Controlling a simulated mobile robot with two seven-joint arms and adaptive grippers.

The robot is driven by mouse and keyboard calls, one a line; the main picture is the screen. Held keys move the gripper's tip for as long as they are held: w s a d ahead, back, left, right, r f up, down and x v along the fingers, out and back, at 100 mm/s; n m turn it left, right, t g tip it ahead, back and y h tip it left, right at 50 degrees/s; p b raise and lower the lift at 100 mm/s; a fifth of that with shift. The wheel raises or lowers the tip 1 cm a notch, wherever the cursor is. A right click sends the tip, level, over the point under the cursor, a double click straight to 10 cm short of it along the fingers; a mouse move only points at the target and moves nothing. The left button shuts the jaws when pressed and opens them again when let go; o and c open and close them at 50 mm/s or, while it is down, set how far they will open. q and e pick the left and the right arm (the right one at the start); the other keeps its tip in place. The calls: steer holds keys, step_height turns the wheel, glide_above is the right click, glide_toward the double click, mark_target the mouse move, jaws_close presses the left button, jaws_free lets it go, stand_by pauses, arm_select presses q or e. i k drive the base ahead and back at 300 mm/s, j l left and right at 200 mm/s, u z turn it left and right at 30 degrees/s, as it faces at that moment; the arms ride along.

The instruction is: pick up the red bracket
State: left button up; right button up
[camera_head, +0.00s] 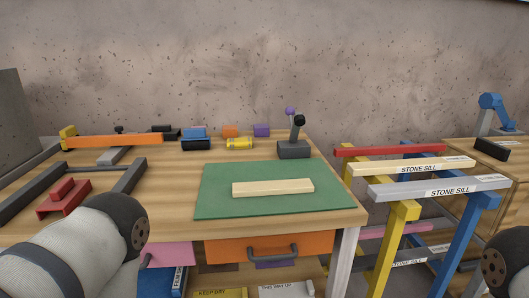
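A red bracket-like piece (63,198), with a flat base and a raised block, sits on the left part of the wooden workbench (255,157). It lies inside or against a dark grey frame (127,178); whether they touch I cannot tell. A part of my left arm is close in front of it, at the lower left, and hides some of the bench. Part of my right arm shows at the lower right edge. Neither gripper's fingers are in view.
A green mat (215,200) bears a pale wooden bar (272,187). A joystick (295,145), a yellow cylinder (239,143), an orange bar clamp (115,140) and small blocks stand behind. A rack of sills (440,187) stands right of the bench, with a gap between.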

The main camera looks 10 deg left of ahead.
mark_target(66, 196)
steer(key=u, duration=1.65)
steer(key=z, duration=1.45)
steer(key=u, duration=1.45)
steer(key=i+j+z, duration=0.35)
steer(key=k, duration=0.1)
